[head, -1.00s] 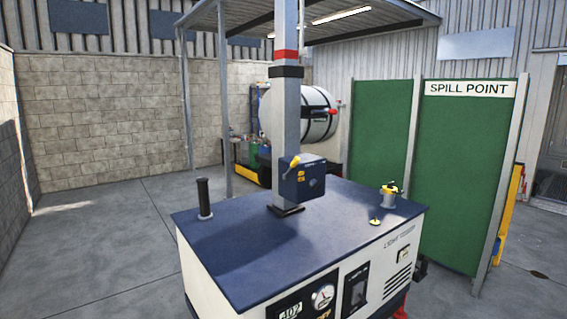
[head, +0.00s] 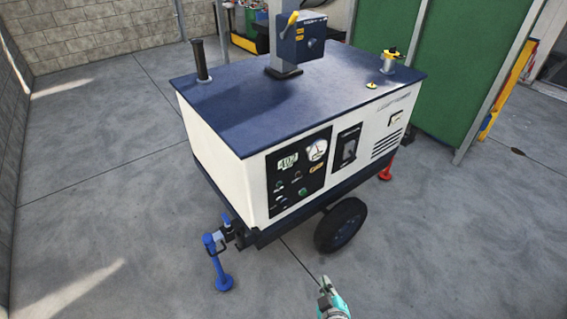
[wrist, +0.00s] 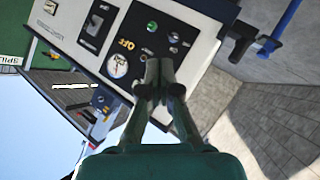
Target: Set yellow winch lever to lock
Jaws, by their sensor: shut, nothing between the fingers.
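The yellow winch lever (head: 293,18) sticks up at the left side of the dark blue winch box (head: 303,41), which is fixed to the grey mast on top of the generator cart. It leans slightly to the right at its top. My gripper (head: 325,283) is low at the bottom of the head view, in front of the cart and well apart from the lever. In the wrist view my gripper (wrist: 160,64) is shut and empty, with the control panel (wrist: 146,38) behind the fingertips. The lever cannot be made out in the wrist view.
The cart's blue top (head: 250,88) carries a black exhaust pipe (head: 201,61) and a yellow-topped filler (head: 389,60). Grey floor (head: 120,180) is free at left and front.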

